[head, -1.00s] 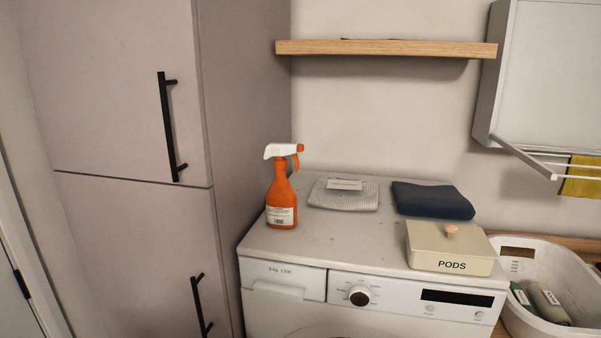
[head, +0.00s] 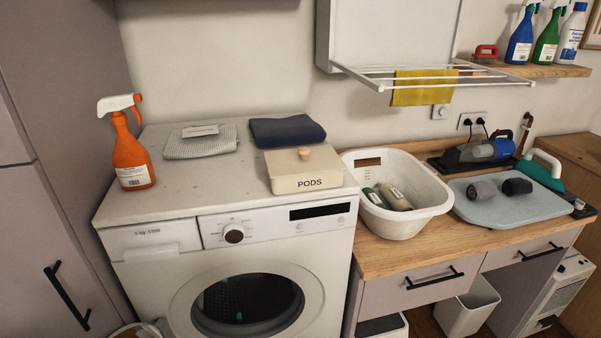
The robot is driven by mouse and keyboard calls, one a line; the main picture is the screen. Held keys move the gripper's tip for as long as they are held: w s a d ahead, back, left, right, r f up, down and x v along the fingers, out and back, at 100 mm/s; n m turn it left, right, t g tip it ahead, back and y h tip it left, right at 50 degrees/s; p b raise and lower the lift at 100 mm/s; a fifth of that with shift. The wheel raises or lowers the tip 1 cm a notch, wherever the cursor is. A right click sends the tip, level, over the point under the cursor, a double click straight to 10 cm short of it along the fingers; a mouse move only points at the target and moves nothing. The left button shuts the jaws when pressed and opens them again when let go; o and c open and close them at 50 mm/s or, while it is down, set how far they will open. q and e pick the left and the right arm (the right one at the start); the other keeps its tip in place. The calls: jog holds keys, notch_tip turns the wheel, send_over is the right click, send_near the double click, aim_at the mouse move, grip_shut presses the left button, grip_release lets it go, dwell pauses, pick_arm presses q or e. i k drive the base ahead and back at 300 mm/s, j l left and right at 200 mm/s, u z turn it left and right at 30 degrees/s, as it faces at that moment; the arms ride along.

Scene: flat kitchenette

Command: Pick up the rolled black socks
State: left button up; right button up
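A small black roll (head: 517,187), which looks like the rolled black socks, lies on the light blue-grey padded board (head: 505,213) on the wooden counter at the right. Neither of my grippers is in view.
A white basket (head: 432,204) with rolled items stands left of the board. An iron (head: 541,170) and a handheld vacuum (head: 487,151) are behind it. The washing machine (head: 243,232) bears an orange spray bottle (head: 130,150), cloths and a PODS box (head: 303,170). A drying rack (head: 430,75) juts out above.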

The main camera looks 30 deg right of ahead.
aim_at(516, 187)
jog(key=z, duration=2.15)
jog(key=i+l+u, duration=0.1)
jog(key=i+l, duration=0.45)
jog(key=l, duration=0.15)
jog(key=i+l+u, duration=0.15)
jog(key=l, duration=0.25)
jog(key=i+l, duration=0.35)
jog(key=l+u, duration=0.05)
